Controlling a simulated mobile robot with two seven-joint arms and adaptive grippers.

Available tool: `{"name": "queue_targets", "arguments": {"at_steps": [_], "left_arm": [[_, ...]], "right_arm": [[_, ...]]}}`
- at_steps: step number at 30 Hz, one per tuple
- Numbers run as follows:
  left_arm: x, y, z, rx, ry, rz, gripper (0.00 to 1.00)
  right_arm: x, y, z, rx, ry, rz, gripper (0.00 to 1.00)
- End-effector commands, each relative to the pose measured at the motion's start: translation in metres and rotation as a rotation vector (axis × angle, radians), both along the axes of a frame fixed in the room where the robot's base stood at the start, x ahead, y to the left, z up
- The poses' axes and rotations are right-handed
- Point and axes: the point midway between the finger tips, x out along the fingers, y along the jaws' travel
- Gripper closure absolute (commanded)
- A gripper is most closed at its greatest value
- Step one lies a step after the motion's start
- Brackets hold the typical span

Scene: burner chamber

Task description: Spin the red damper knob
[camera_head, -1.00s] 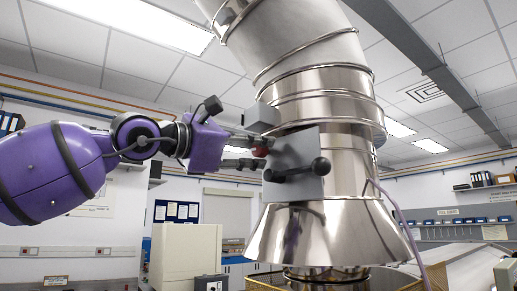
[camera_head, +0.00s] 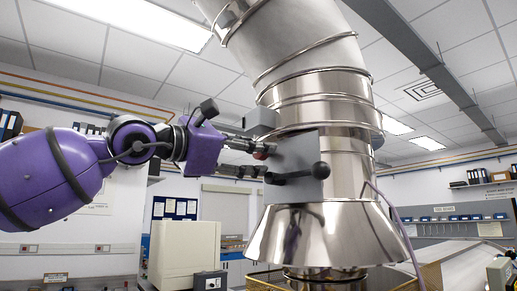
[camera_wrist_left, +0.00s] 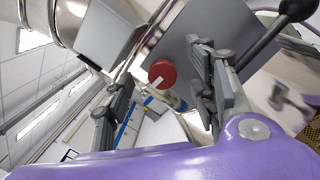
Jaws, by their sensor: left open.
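The red damper knob (camera_wrist_left: 162,73) is a small red disc on the side of a grey box on the steel duct. In the left wrist view it lies just beyond the fingertips, between their lines. In the head view only a sliver of the knob (camera_head: 262,155) shows near the upper finger. My left gripper (camera_head: 262,160) is open, with its fingers on either side of the knob's height. It also shows in the left wrist view (camera_wrist_left: 155,85), with nothing between the fingers. I cannot tell whether a finger touches the knob. My right gripper is not in view.
The grey plate (camera_head: 302,160) on the duct carries a black lever (camera_head: 300,174) close to the lower finger. A smaller grey box (camera_head: 262,121) sits above. The shiny steel duct (camera_head: 322,95) rises behind. A beige cabinet (camera_head: 184,252) stands below the arm.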

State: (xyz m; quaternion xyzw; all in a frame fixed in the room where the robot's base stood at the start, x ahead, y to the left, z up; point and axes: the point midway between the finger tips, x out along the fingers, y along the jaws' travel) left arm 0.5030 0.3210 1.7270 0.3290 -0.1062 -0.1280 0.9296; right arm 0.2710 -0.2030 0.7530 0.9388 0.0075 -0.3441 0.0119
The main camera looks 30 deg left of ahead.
Motion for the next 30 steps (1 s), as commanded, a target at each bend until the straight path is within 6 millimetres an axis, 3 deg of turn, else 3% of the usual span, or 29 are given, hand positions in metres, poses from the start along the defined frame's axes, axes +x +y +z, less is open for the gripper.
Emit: {"name": "queue_targets", "arguments": {"at_steps": [6,21,30], "left_arm": [[-0.013,0.000,0.003,-0.003,-0.009,-0.008,0.47],[-0.042,0.013,-0.006,0.000,-0.001,-0.002,0.47],[-0.044,0.014,-0.005,0.000,-0.002,0.000,0.47]], "right_arm": [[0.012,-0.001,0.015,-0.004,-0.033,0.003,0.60],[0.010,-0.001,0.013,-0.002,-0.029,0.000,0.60],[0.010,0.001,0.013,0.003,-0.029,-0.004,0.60]]}}
